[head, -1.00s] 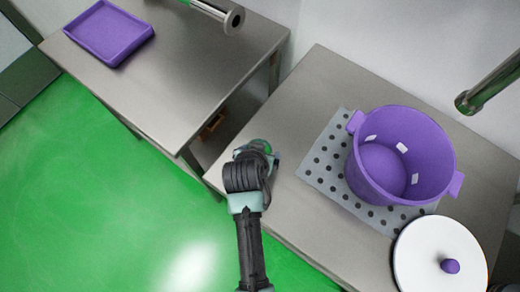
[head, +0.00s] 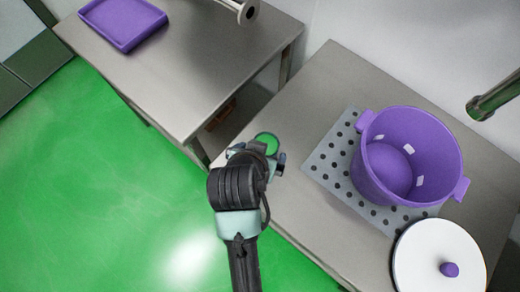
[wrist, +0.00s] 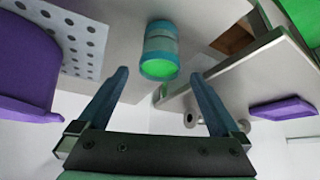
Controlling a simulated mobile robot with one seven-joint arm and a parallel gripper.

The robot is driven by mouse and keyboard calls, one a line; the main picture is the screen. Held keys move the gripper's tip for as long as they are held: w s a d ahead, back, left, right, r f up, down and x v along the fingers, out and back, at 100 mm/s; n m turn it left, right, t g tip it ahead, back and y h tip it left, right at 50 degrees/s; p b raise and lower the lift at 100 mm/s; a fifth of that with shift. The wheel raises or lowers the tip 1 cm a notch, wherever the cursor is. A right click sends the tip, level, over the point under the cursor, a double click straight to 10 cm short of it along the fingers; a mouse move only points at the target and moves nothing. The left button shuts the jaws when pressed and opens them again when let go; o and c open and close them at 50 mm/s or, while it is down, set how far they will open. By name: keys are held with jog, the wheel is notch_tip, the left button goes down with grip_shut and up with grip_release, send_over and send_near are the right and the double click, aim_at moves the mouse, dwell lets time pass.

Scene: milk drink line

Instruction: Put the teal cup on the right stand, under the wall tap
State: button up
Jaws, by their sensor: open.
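A grey perforated plate (head: 322,165) lies on the right table. The wall tap (head: 490,100) sticks out at the right.
A big purple two-handled pot (head: 360,185) stands on the perforated plate. A white lid with a purple knob (head: 420,250) lies in front. The left table (head: 185,75) holds a purple tray (head: 122,22) and has another pipe (head: 245,10) above. A gap separates the tables.

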jog(key=w+r+t, duration=0.3)
jog(key=w+r, duration=0.1)
jog(key=r, duration=0.6)
jog(key=w+a+r+n+t+y, duration=0.1)
jog(key=w+r+t, duration=0.25)
jog(key=r, duration=0.55)
jog(key=w+r+t, duration=0.3)
jog(key=w+r, duration=0.2)
jog(key=r, duration=0.5)
jog(key=s+r+t, duration=0.3)
jog(key=r, duration=0.7)
jog(key=s+d+r+n+t, duration=0.1)
jog(key=s+r+t, duration=0.2)
jog(key=r, duration=0.8)
jog(key=s+d+r+t, duration=0.1)
jog(key=s+r+t, duration=0.3)
jog(key=r, duration=0.7)
jog(key=shift+d+r+n+t, duration=0.2)
jog(key=shift+n+t, duration=0.1)
jog(key=shift+t, duration=0.45)
jog(key=shift+a, duration=0.1)
